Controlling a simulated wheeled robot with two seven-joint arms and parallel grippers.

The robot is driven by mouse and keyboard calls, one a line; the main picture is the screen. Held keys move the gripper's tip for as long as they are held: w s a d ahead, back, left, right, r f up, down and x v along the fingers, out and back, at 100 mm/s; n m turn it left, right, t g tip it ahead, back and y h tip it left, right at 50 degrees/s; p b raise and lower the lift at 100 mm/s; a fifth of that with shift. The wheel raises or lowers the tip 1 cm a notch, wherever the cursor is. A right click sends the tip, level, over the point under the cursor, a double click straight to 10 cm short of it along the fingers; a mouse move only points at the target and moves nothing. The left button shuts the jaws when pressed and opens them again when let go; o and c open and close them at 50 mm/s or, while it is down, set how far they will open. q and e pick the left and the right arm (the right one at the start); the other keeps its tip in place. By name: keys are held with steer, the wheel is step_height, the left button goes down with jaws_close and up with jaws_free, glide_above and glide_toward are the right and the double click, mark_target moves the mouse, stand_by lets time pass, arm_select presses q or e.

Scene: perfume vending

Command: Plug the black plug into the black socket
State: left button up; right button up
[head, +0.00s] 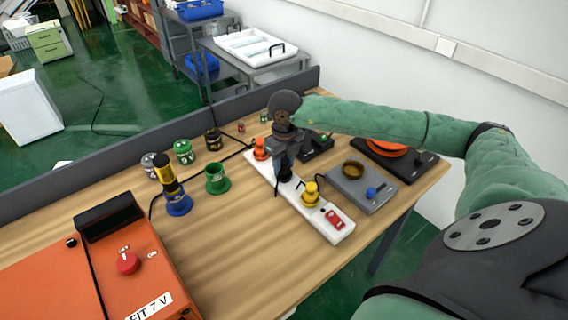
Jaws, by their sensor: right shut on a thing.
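My right gripper (284,160) reaches in from the right and points down over the middle of the white power strip (343,236). It is shut on the black plug (285,173), which shows as a dark shape below the fingers. The black socket on the strip lies directly under the plug and is mostly hidden. I cannot tell whether the plug is inside it or just above it. On the strip, an orange fitting (260,149) stands behind the gripper and a yellow one (310,193) in front. A red switch (335,219) is at the near end. My left gripper is not in view.
A grey box with a blue knob (371,191) stands right of the strip. A green cup (217,179) and a blue holder with a yellow-black tool (172,185) stand left. An orange case (126,262) fills the near left. The front middle of the table (230,260) is clear.

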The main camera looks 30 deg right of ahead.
steer(key=o, duration=1.6)
steer(key=shift+r, duration=0.15)
steer(key=shift+r+p, duration=0.85)
steer(key=shift+r, duration=2.5)
jaws_close()
